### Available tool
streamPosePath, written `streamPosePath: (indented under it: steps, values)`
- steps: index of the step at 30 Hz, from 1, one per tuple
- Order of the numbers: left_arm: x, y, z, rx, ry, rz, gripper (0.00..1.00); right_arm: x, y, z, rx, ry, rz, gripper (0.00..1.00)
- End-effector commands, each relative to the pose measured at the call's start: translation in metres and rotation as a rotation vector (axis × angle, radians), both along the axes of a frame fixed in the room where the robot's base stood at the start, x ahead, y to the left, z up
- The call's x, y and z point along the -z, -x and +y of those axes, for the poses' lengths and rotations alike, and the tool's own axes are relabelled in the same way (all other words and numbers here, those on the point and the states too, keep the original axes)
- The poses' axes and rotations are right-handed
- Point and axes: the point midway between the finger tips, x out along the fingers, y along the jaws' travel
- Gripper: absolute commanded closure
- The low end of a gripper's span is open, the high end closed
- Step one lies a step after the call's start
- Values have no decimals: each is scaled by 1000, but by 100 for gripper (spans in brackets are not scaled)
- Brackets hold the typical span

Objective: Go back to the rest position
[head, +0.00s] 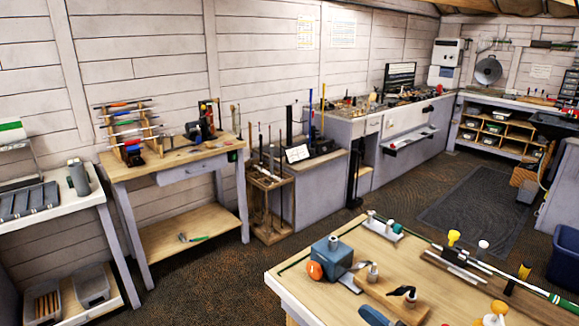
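Neither of my grippers shows in the head view, and no part of my arms is in sight. Whether they are open or shut is hidden from me. A wooden workbench (292,274) stands at the lower right. On it are a blue-grey block-shaped tool (331,256) with an orange knob (314,271), and a golf club shaft (513,280) lying toward the right edge. A yellow-topped piece (454,238) stands near the shaft.
A wooden side table (207,158) with a drawer stands against the left wall. A club rack (270,205) stands beside a grey cabinet (316,188). A dark mat (475,211) lies on the floor. A blue bin (565,258) is at the right edge. Floor between the benches is clear.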

Motion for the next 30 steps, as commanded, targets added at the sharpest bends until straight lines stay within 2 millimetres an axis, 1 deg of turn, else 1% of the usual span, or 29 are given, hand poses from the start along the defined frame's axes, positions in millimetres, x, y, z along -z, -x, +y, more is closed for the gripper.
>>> streamPosePath:
  steps: [1,2,3,5,6,8,9,12,15,18,21,30]
  values:
    - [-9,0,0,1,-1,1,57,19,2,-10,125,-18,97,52]
    - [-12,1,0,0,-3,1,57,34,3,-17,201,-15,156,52]
    - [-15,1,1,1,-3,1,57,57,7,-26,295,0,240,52]
    - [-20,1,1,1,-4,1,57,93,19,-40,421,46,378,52]
    - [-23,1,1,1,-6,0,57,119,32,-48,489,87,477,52]
    - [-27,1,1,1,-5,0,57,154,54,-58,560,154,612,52]
    - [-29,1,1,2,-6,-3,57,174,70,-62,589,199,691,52]
    - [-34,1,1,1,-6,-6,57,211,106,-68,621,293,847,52]
    - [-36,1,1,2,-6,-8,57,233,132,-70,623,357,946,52]
    - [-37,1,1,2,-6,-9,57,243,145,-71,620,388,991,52]
    - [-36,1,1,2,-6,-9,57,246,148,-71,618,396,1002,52]
    - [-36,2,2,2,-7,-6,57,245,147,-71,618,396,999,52]
